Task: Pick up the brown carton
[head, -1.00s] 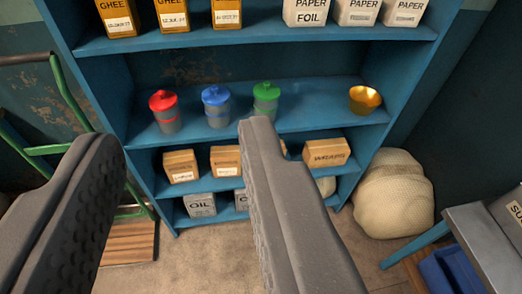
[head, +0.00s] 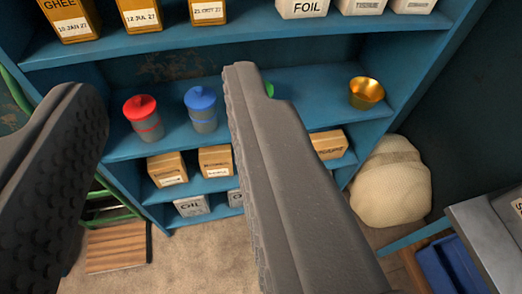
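Several brown cartons stand on the lower shelf of the blue shelf unit: one at the left (head: 167,169), one beside it (head: 215,160), and one further right (head: 328,144). Orange-brown ghee cartons (head: 139,15) stand on the top shelf. I cannot tell which carton is the one named. My gripper (head: 158,88) is open and empty, its two dark grey fingers wide apart in front of the shelves and touching no carton. The right finger hides part of the middle and lower shelves.
The middle shelf (head: 305,105) holds red (head: 145,118) and blue (head: 202,108) lidded jars, a mostly hidden green one, and a gold bowl (head: 366,92). Grey oil boxes (head: 191,206) sit at the bottom. A sack (head: 392,185) and grey table (head: 490,235) stand right.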

